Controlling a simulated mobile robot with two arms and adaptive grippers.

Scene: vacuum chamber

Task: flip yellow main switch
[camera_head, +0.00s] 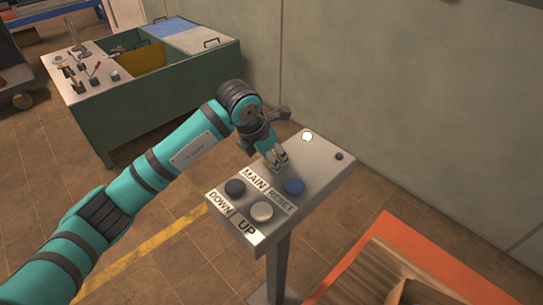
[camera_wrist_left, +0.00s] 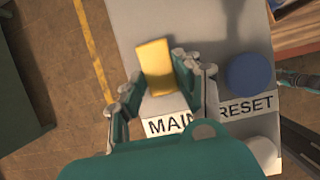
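The yellow main switch (camera_wrist_left: 156,65) stands on the grey control panel (camera_head: 320,165), above the MAIN label (camera_wrist_left: 170,124). My left gripper (camera_head: 276,162) is down at the panel, over the switch, which it mostly hides in the head view. In the left wrist view the left gripper's fingers (camera_wrist_left: 158,92) are apart, one on each side of the switch's near end. I cannot tell whether either finger touches it. My right gripper is not in the head view. A grey and teal piece at the wrist view's right edge may be part of it.
Blue RESET button (camera_head: 294,186) sits right beside the gripper. A dark DOWN button (camera_head: 235,187), a pale UP button (camera_head: 262,211) and a white round lamp (camera_head: 307,137) are also on the panel. A green workbench (camera_head: 165,100) stands behind; an orange-edged platform (camera_head: 425,240) is at right.

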